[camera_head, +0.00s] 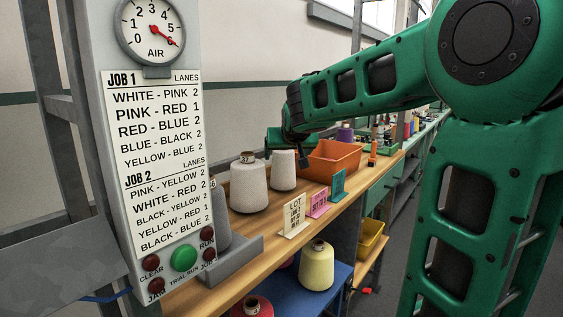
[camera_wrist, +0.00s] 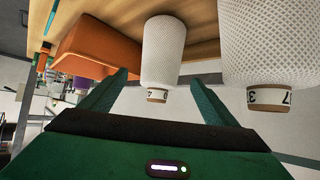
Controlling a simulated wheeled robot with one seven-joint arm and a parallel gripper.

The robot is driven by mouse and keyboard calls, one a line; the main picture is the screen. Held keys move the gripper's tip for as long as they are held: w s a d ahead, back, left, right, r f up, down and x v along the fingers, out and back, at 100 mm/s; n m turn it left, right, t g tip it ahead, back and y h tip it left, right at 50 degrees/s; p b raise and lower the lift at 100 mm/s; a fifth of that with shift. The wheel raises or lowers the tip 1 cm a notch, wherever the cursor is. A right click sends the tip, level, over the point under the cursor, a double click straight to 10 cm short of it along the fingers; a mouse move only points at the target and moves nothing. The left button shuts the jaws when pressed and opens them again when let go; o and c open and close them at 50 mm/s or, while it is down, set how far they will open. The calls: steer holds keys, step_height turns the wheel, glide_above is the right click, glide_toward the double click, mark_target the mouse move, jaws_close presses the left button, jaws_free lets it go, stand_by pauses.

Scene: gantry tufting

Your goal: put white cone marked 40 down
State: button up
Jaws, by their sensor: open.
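A white cone (camera_head: 283,172) stands upright on the wooden shelf, to the left of an orange bin. In the wrist view, which looks upside down, this white cone (camera_wrist: 163,52) sits between my fingers, and its tube end shows a partly turned label with a 4. My gripper (camera_wrist: 160,79) is open, with one finger on each side of the cone's narrow end. In the head view my gripper (camera_head: 279,139) is just above the cone, its fingers hard to make out.
A larger white cone (camera_head: 249,188) stands close by on the left; its label is partly readable in the wrist view (camera_wrist: 268,97). The orange bin (camera_head: 332,160) is right of the cone. Small cards (camera_head: 293,215) line the shelf front. A yellow cone (camera_head: 317,267) stands below.

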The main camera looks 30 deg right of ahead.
steer(key=v, duration=0.3)
steer(key=shift+s+a+r, duration=0.1)
steer(key=shift+s+r, duration=0.05)
steer(key=shift+s, duration=0.05)
stand_by(0.4)
